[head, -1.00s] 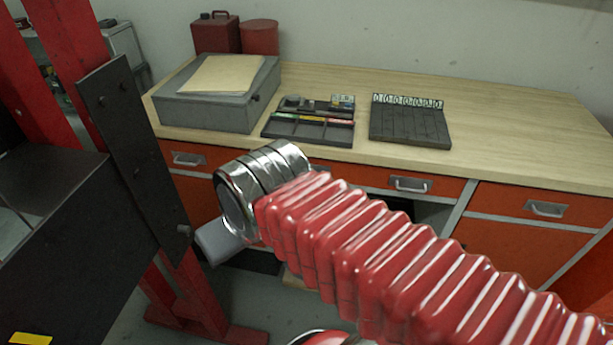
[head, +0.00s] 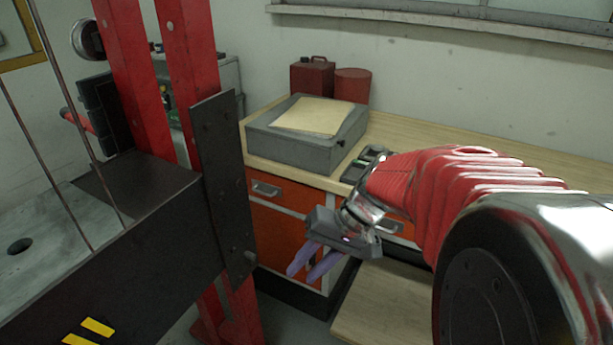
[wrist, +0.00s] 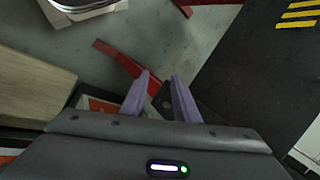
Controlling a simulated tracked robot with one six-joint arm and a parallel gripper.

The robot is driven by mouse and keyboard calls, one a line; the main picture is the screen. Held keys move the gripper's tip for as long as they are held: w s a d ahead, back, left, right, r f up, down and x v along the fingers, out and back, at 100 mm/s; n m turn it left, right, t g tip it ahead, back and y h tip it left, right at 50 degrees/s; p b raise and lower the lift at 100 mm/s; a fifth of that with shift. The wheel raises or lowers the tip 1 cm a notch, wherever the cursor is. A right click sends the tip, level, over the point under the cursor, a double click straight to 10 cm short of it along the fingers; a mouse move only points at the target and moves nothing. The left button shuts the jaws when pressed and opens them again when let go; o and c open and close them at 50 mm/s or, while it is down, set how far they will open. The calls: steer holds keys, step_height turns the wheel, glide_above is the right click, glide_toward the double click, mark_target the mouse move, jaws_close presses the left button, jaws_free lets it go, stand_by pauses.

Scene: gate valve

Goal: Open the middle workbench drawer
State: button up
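The workbench has orange drawers under a pale wooden top. Part of the middle drawer (head: 406,231) shows in the head view, just right of my gripper, with a bit of its metal handle. My arm and wrist hide the rest of it. The left drawer (head: 290,196) with a grey handle appears shut. My gripper (head: 308,270) is in front of the bench, left of the middle drawer, its lilac fingers pointing down and to the left. In the wrist view the fingers (wrist: 161,76) are apart with nothing between them.
A red-posted frame (head: 190,70) with a dark plate (head: 222,185) stands close on the left. A low wooden shelf (head: 385,310) lies below the drawers. A grey box (head: 305,145) sits on the bench top. Open floor lies below the gripper.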

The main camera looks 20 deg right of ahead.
steer(key=w+d+f+m+t+y, duration=0.2)
steer(key=w+d+f+m+y, duration=0.1)
steer(key=w+d, duration=0.3)
steer(key=m+t+h, duration=0.4)
steer(key=m+t, duration=0.6)
steer(key=t, duration=0.2)
glide_toward(379, 227)
steer(key=v, duration=0.3)
steer(key=shift+s+d+f, duration=0.15)
steer(key=shift+s+f, duration=0.1)
steer(key=shift+s, duration=0.1)
steer(key=x, duration=1.3)
steer(key=shift+w+f, duration=0.1)
steer(key=shift+w, duration=0.3)
steer(key=shift+c, duration=0.4)
jaws_close()
steer(key=shift+f, duration=0.1)
